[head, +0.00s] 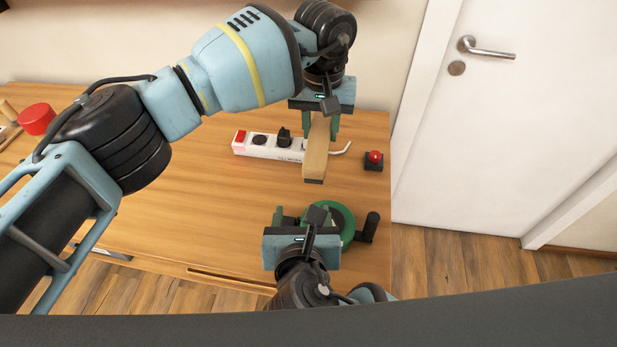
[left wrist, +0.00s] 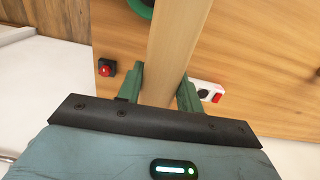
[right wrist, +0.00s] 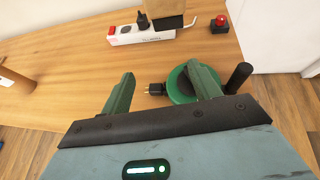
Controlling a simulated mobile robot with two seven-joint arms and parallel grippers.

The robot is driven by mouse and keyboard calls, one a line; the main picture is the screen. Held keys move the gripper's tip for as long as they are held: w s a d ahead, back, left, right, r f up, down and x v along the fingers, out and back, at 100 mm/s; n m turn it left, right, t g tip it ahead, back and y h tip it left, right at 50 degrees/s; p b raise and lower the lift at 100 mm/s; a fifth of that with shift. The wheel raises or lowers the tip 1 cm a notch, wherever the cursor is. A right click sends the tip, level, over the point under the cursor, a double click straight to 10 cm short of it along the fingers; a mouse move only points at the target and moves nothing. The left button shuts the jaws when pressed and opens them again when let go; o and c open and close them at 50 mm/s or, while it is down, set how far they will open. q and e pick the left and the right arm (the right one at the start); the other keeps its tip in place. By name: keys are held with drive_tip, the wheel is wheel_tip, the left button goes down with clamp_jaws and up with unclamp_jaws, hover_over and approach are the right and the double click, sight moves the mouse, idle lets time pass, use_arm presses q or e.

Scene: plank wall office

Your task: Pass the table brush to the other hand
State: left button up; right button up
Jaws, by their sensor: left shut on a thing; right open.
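The table brush (head: 316,153) has a long, light wooden body with a dark end. My left gripper (head: 321,125) is shut on it and holds it above the table, its dark end towards my right gripper. In the left wrist view the brush (left wrist: 176,45) runs up between the left fingers (left wrist: 160,88). My right gripper (head: 300,217) is open and empty, nearer the front of the table and apart from the brush. In the right wrist view its fingers (right wrist: 160,90) are spread, and the brush's end (right wrist: 165,10) shows at the top.
A white power strip (head: 270,150) with a plug lies behind the brush. A red button on a dark base (head: 374,161) stands right of it. A green round reel with a dark handle (head: 345,222) is beside my right gripper. The table's left middle (head: 210,210) is clear.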

drive_tip(key=m+h, duration=0.1)
drive_tip(key=h, duration=0.1)
approach(317, 149)
drive_tip(key=s, duration=0.1)
drive_tip(key=shift+s+a+r+m, duration=0.2)
drive_tip(key=shift+s+r+m, duration=0.05)
drive_tip(key=shift+m, duration=0.15)
drive_tip(key=shift+w, duration=0.1)
drive_tip(key=x, duration=1.2)
drive_tip(key=c, duration=1.2)
use_arm(q)
drive_tip(key=o, duration=1.3)
use_arm(e)
drive_tip(key=shift+o, duration=0.2)
drive_tip(key=shift+r, duration=0.1)
use_arm(q)
drive_tip(key=shift+r, duration=0.1)
